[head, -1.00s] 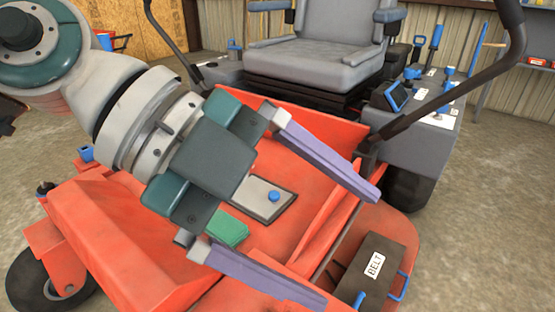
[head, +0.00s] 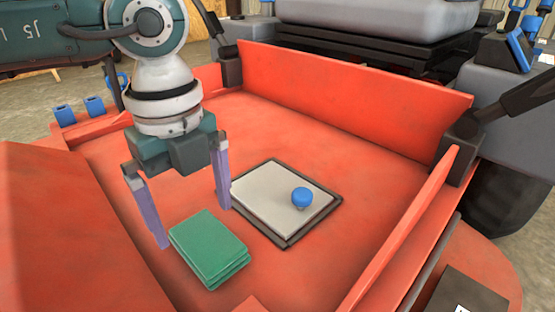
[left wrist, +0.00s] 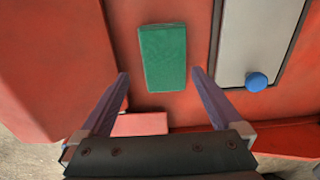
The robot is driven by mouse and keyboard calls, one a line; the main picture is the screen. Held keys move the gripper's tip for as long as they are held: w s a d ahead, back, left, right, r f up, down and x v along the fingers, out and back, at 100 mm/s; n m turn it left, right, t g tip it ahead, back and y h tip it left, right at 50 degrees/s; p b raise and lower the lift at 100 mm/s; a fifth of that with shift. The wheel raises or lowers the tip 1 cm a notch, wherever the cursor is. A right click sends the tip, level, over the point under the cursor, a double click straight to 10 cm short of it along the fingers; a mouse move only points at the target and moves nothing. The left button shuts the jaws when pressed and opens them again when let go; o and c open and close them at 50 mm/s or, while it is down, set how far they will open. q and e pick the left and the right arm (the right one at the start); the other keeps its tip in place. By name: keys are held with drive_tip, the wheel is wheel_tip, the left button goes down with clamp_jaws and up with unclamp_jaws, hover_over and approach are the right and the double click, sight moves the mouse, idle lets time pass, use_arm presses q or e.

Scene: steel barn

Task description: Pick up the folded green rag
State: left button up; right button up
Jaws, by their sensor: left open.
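The folded green rag (head: 208,246) lies flat in a layered stack on the red deck of the machine. My left gripper (head: 194,227) points down with its two purple fingers spread wide. In the head view it is above and just behind the rag, with nothing between the fingers. In the left wrist view the rag (left wrist: 163,57) lies ahead of the open fingertips (left wrist: 160,73), roughly centred between them. The fingers do not appear to touch it. My right gripper is not in view.
A pale panel (head: 262,198) with a dark frame and a blue knob (head: 302,197) is right of the rag. A raised red wall (head: 350,95) runs along the back, and another red edge (head: 405,225) rises at the right. The deck around the rag is mostly clear.

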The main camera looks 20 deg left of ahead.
sight(205, 239)
use_arm(q)
drive_tip(key=shift+w+f+b, duration=0.1)
drive_tip(key=shift+f+b, duration=0.25)
drive_tip(key=shift+f, duration=0.25)
wheel_tip(205, 239, down, 4)
drive_tip(key=b, duration=0.3)
drive_tip(key=shift+w+d, duration=0.1)
drive_tip(key=shift+d, duration=0.05)
drive_tip(key=shift+r, duration=0.1)
drive_tip(key=shift+c, duration=0.6)
drive_tip(key=c, duration=1)
wheel_tip(205, 239, up, 20)
drive_tip(key=p, duration=1)
